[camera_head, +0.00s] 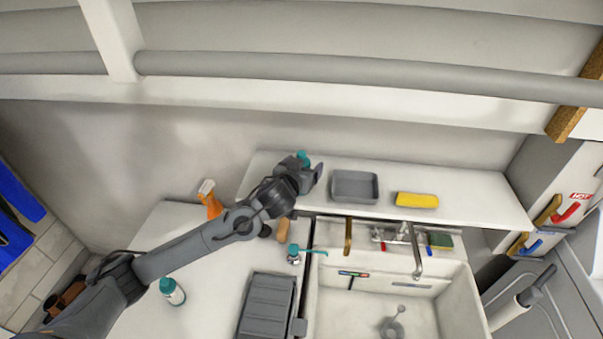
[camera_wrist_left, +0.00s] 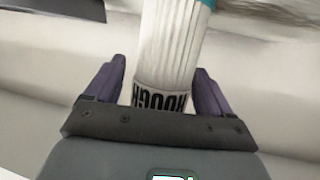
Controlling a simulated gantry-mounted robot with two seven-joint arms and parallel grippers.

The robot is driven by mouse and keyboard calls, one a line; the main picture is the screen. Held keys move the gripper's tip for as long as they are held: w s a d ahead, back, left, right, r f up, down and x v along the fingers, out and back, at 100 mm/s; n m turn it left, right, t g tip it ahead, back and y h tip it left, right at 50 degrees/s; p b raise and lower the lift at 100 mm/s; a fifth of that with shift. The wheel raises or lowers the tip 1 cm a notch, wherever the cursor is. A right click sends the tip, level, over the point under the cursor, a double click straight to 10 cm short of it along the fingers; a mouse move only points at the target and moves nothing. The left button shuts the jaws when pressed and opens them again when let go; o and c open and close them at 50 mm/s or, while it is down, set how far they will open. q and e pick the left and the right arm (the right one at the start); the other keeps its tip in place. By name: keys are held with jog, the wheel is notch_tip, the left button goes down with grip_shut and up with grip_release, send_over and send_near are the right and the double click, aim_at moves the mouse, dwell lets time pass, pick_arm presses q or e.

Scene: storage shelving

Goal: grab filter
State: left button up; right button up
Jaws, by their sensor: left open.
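The filter is a white pleated cylinder with a teal end and a dark-lettered band, and it fills the middle of the left wrist view (camera_wrist_left: 170,50). In the head view only its teal end (camera_head: 303,157) shows past my left gripper, at the left part of the white shelf. My left gripper (camera_head: 314,172) is open at the filter. In the left wrist view its two purple fingers (camera_wrist_left: 157,70) stand on either side of the filter, with a visible gap on each side. My right gripper is not in view.
On the shelf (camera_head: 470,203) are a grey tray (camera_head: 354,201) and a yellow sponge (camera_head: 416,200). Below are a sink (camera_head: 455,300) with a tap (camera_head: 416,255), an orange spray bottle (camera_head: 209,200), a teal-capped bottle (camera_head: 172,291) and a grey box (camera_head: 268,304).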

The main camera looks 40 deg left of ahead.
pick_arm(q)
jog(key=shift+f, duration=0.1)
jog(key=shift+c, duration=0.2)
jog(key=c, duration=1)
jog(key=shift+c, duration=0.5)
jog(key=shift+r, duration=0.2)
